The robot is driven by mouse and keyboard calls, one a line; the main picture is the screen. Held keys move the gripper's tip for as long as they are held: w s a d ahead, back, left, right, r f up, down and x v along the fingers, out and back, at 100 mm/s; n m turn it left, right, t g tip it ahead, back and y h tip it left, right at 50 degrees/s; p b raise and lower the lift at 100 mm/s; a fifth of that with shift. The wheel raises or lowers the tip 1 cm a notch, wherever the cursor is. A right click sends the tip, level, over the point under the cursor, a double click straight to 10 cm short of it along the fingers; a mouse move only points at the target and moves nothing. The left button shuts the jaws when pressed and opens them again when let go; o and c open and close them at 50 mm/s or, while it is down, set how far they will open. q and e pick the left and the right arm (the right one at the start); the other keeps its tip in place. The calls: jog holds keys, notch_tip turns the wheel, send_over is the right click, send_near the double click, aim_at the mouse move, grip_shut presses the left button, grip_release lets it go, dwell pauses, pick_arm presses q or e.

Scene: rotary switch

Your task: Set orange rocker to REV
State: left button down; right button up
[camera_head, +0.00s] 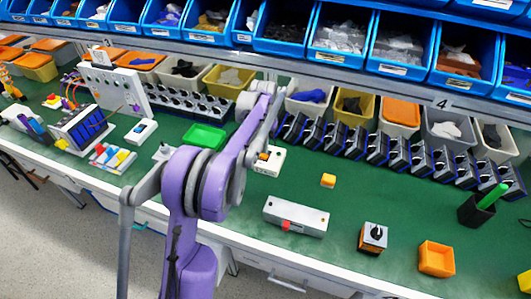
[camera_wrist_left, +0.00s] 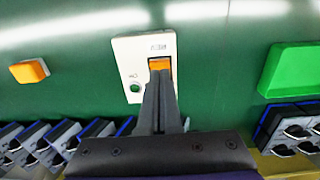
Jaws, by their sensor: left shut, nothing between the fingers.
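The orange rocker (camera_wrist_left: 159,64) is set in a white switch plate (camera_wrist_left: 128,58) in the left wrist view. Small dark lettering, too blurred to read surely, is above the rocker there. My left gripper (camera_wrist_left: 159,78) is shut and empty; its fingertips are at the rocker's lower edge in that view and cover part of it. I cannot tell whether they touch it. In the head view the plate (camera_head: 272,163) lies on the green bench, partly behind my left arm. Which way the rocker is tipped is unclear. My right gripper is not in view.
A grey box with a red part (camera_head: 297,215) is nearer the front. A row of dark boxes (camera_head: 395,153) and bins stand behind. Green bench is bare between them.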

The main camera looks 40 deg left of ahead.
aim_at(264, 156)
pick_arm(q)
jog(key=shift+f+b, duration=0.55)
jog(key=shift+f, duration=0.35)
dwell(0.6)
jog(key=shift+r+p, duration=2.1)
jog(key=shift+r, duration=1.45)
jog(key=shift+d, duration=0.1)
jog(key=s+d+r+m+t, duration=0.1)
jog(key=s+d+r, duration=0.3)
jog(key=d, duration=0.4)
jog(key=s+d+f+m+t, duration=0.1)
jog(key=s+d+f+t, duration=0.1)
jog(key=s+d, duration=0.6)
jog(key=s+d+f+m+t, duration=0.1)
jog(key=s+d+f+t, duration=0.1)
jog(key=s+d, duration=0.6)
jog(key=s, duration=0.5)
jog(key=shift+s+m+p, duration=0.2)
jog(key=shift+m+p, duration=0.1)
jog(key=shift+p, duration=0.05)
